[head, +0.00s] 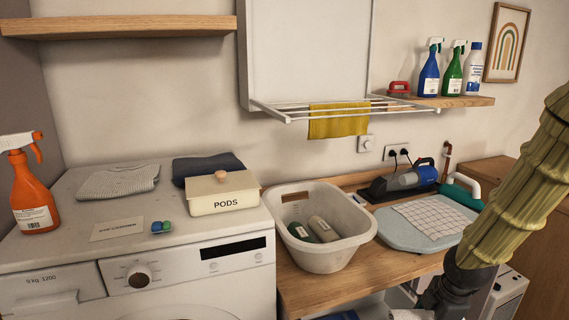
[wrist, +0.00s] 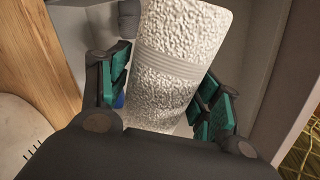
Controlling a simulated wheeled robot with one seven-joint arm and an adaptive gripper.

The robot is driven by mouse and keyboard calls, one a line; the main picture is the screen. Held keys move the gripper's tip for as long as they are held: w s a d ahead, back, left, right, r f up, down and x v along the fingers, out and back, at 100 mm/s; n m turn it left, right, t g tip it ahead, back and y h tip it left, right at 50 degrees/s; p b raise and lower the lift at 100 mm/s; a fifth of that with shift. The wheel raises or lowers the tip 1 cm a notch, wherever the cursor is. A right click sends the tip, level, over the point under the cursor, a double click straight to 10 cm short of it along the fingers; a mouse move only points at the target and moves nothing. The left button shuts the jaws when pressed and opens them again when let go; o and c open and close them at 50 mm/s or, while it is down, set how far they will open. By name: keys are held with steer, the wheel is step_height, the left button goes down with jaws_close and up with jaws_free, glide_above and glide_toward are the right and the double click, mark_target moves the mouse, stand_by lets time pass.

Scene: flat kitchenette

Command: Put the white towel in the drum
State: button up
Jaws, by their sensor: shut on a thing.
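The white towel (wrist: 178,60), a thick textured cloth with a ribbed band, is between the teal-padded fingers of my gripper (wrist: 165,92) in the wrist view. My gripper is shut on it. In the head view my arm reaches down at the right, and my gripper's fingertips and the towel are not clearly seen at the bottom edge. The washing machine (head: 224,276) stands at the left. Only the top of its round door (head: 178,313) shows at the bottom edge, so the drum is hidden and I cannot tell whether the door is open.
A wooden counter (head: 292,287) right of the machine holds a white basket (head: 330,258) with bottles. An orange spray bottle (head: 32,185), folded cloths and a PODS box (head: 222,195) stand on the machine. A yellow cloth (head: 338,120) hangs on the rack.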

steer(key=a+f+m+g+h+b, duration=0.1)
steer(key=a+f+m, duration=0.4)
steer(key=f, duration=0.1)
steer(key=a+f+m+b, duration=0.1)
steer(key=a+f+m, duration=0.5)
steer(key=w+a+f+m+g+h+b, duration=0.1)
steer(key=a+f+m, duration=0.4)
steer(key=f, duration=0.1)
steer(key=shift+w+a+f+m+g+h, duration=0.1)
steer(key=shift+a+f+m+g+h, duration=0.05)
steer(key=shift+a+m+g+h, duration=0.2)
steer(key=shift+a+f+m, duration=0.35)
steer(key=shift+a+f, duration=0.05)
stand_by(0.7)
